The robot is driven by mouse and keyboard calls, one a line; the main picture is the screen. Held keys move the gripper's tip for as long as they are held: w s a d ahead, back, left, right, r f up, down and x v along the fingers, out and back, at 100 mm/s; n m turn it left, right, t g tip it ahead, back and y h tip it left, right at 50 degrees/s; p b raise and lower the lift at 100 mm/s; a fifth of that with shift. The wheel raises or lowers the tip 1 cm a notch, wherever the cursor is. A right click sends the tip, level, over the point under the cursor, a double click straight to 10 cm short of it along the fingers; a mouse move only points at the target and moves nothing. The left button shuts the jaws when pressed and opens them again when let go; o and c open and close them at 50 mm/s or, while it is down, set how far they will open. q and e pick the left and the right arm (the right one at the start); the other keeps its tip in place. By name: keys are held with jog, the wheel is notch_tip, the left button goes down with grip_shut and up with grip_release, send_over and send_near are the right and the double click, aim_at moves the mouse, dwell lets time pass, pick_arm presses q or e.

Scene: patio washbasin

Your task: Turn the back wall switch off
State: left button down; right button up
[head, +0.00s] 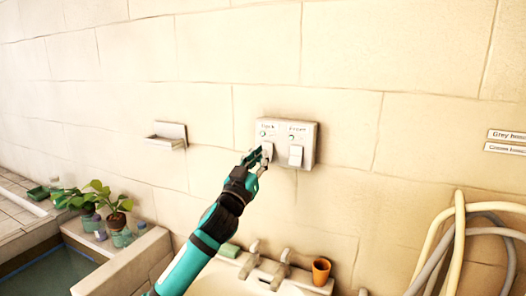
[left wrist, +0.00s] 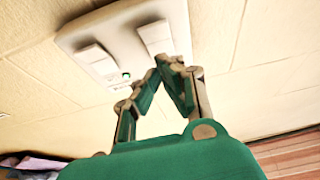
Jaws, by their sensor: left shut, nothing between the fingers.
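A white switch panel (head: 285,142) is on the tiled wall, with two white rockers side by side. A small label I cannot read surely is above each rocker. My left gripper (head: 257,160) is shut and empty, its fingertips at the left rocker (head: 267,151), partly covering it. The right rocker (head: 295,156) is clear. In the left wrist view the shut fingertips (left wrist: 168,64) are close to one rocker (left wrist: 155,36); I cannot tell whether they touch. A green lamp (left wrist: 126,75) is lit beside the other rocker (left wrist: 97,60). My right gripper is out of view.
A basin (head: 235,280) with two taps is below, with an orange cup (head: 321,271) and green sponge (head: 229,250) on its edge. A soap shelf (head: 167,136) is left on the wall. Hoses (head: 458,240) hang right. Potted plants (head: 117,215) stand lower left.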

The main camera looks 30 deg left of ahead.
pick_arm(q)
jog(key=shift+w+f, duration=0.3)
jog(key=shift+w, duration=0.25)
jog(key=shift+w+f, duration=0.25)
jog(key=shift+w, duration=0.3)
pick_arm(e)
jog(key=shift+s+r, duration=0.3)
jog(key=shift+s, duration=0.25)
